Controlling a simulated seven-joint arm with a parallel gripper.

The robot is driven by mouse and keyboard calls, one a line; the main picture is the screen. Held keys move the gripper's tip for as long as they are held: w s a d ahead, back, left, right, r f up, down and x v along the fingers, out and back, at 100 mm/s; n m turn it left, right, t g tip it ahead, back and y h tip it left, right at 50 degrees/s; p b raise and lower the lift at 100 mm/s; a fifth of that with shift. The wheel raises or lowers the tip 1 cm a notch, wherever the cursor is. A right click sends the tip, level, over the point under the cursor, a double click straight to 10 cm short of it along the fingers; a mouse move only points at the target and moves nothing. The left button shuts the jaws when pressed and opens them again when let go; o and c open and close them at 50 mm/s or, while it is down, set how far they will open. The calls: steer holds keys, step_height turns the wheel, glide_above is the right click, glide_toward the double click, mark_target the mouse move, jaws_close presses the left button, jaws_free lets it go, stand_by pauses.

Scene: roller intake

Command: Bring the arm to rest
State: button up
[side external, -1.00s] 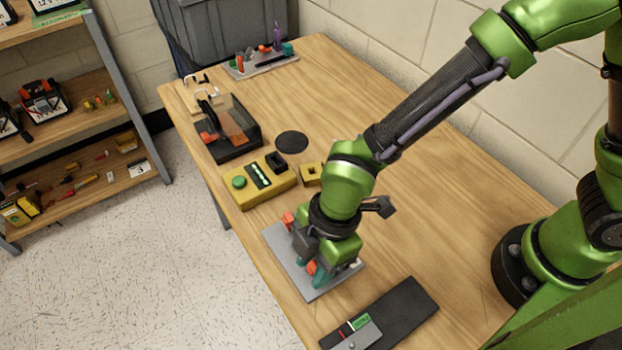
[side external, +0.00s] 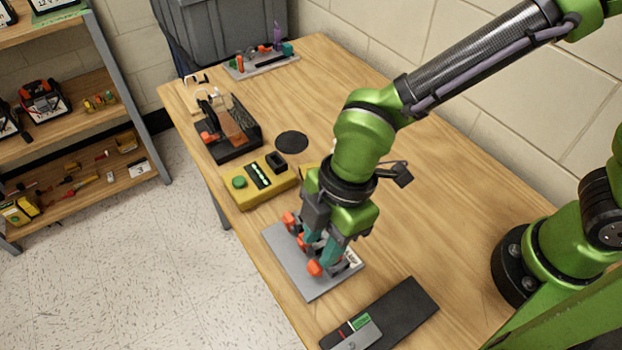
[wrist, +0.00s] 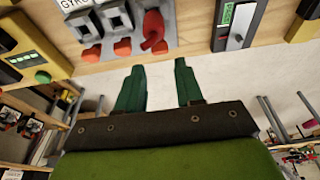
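My gripper (side external: 318,258) is above a grey plate (side external: 287,262) near the table's front edge. In the wrist view, the gripper's two teal fingers (wrist: 160,66) stand apart with nothing between them, so it is open and empty. The plate carries several dark fittings with orange-red ends; in the wrist view these show as toggle-like levers (wrist: 153,30) beyond the fingertips. My fingers partly hide the fittings in the side view.
A yellow box (side external: 258,183) with a green button stands behind the plate. A dark flat panel (side external: 405,305) lies to the front right. A black tray (side external: 235,145) and a grey rack (side external: 262,65) stand farther back. The table's right middle is clear.

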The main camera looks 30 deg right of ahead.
steer(key=shift+v, duration=0.8)
steer(key=d+r+m+t, duration=0.2)
steer(key=d+r+m, duration=0.2)
steer(key=d+m, duration=0.3)
steer(key=d+r+m+t, duration=0.2)
steer(key=d+r+m, duration=0.3)
steer(key=d, duration=0.6)
steer(key=w+d+r+m+t, duration=0.1)
steer(key=d+r+m+t, duration=0.2)
steer(key=d+m, duration=0.7)
steer(key=shift+r+h, duration=0.4)
steer(key=shift+r, duration=0.35)
steer(key=shift+o, duration=0.3)
